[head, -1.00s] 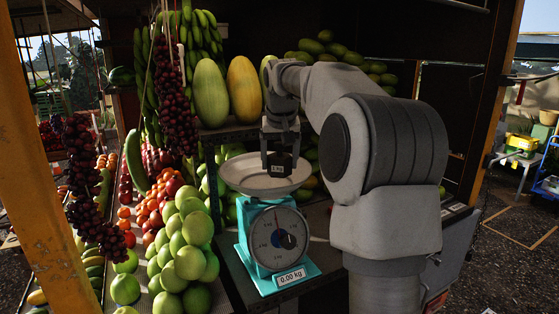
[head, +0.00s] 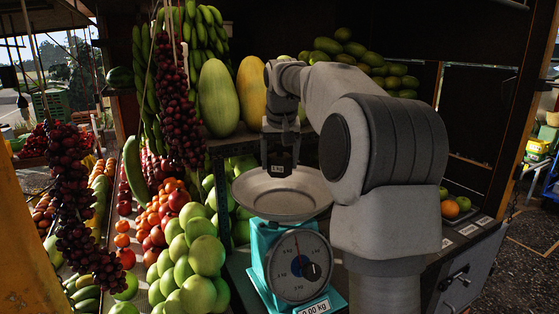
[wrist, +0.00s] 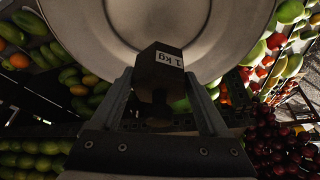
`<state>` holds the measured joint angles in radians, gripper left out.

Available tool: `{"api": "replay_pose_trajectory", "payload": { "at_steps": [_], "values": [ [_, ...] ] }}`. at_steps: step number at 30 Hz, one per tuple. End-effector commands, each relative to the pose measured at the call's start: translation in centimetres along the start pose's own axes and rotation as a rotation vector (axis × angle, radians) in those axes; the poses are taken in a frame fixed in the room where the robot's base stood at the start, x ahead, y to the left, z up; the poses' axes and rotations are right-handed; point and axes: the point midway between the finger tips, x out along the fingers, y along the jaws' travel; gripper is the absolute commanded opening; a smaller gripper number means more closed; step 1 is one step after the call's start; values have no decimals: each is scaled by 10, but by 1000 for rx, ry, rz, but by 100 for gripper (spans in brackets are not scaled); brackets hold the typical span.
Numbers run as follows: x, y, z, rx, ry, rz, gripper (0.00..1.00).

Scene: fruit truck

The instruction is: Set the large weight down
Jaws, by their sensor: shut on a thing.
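My gripper (head: 280,160) is shut on a dark block-shaped weight (wrist: 160,72) with a white "1 KG" label. The weight also shows in the head view (head: 281,169), hanging upright between the fingers. In the head view it overlaps the back left part of the pan of the scale. In the wrist view the pale round pan (wrist: 215,45) lies beyond the weight. I cannot tell exactly how high the weight is above the pan. The teal scale (head: 258,243) has a round dial, and its kg display is partly cut off at the bottom edge.
Green fruit (head: 195,262) is piled close to the left of the scale. Hanging grapes (head: 178,110) and large melons (head: 218,98) are behind and left. A grey counter (head: 470,262) with a little fruit stands right of my arm.

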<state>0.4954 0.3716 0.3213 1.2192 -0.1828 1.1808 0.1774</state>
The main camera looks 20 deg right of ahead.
Motion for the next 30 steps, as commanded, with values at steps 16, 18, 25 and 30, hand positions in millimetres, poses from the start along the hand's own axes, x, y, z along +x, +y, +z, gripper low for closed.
{"api": "replay_pose_trajectory", "payload": {
  "at_steps": [16, 18, 25, 30],
  "values": [
    [10, 0, 4, 1, 6, 0, 0],
    [16, 0, 6, 1, 6, 0, 0],
    [39, 0, 16, 2, 7, 0, 0],
    [53, 0, 22, 2, 7, -1, 0]
  ]
}}
